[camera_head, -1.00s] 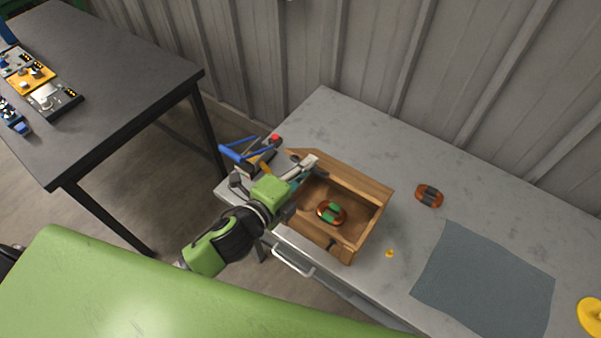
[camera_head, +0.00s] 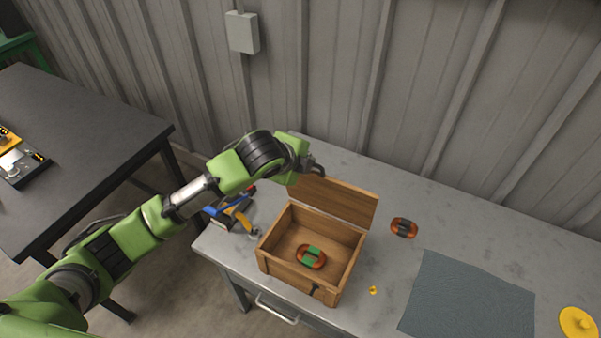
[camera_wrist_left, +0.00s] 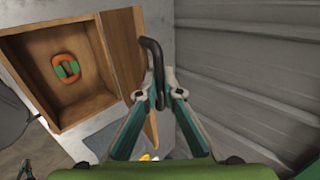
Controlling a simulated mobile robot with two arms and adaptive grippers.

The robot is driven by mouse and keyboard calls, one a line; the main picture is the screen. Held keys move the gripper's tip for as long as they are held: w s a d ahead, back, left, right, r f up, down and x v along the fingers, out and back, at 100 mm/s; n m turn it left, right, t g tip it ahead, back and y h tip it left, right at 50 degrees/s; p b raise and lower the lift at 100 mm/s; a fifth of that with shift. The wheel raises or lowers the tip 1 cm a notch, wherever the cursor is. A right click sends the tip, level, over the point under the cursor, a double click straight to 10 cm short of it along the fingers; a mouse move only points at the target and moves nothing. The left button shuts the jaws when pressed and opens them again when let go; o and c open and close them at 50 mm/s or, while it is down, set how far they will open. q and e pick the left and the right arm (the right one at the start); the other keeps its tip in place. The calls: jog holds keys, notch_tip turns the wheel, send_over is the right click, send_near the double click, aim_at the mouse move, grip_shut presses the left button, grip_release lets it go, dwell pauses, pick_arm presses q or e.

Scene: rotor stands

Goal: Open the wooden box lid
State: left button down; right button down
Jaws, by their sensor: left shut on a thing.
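The wooden box (camera_head: 345,282) stands on the grey table. Its lid (camera_head: 345,203) is raised and stands up along the back edge, so the inside is open to view. A copper-coloured ring with green bands (camera_head: 311,257) lies inside the box. My left gripper (camera_head: 312,168) is at the lid's upper left corner. In the left wrist view it is shut on a dark bent rod (camera_wrist_left: 152,58), beside the lid. A small pronged shape at that view's lower left may be my right gripper; its fingers are unclear.
A second copper ring (camera_head: 404,228) lies right of the box. A grey-blue mat (camera_head: 470,295), a yellow disc (camera_head: 578,322) and a small yellow piece (camera_head: 373,290) are also on the table. Blue-handled tools (camera_head: 228,213) lie left of the box. A corrugated wall stands behind.

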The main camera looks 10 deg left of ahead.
pick_arm(q)
jog(key=shift+w+d+r, duration=0.1)
jog(key=shift+w+d, duration=0.05)
jog(key=shift+w, duration=0.3)
jog(key=shift+w+d+r, duration=0.1)
jog(key=shift+w, duration=0.3)
jog(key=c, duration=2.2)
grip_release()
jog(key=shift+f, duration=0.1)
jog(key=shift+s, duration=0.1)
jog(key=v, duration=1.2)
jog(key=shift+w+r, duration=0.3)
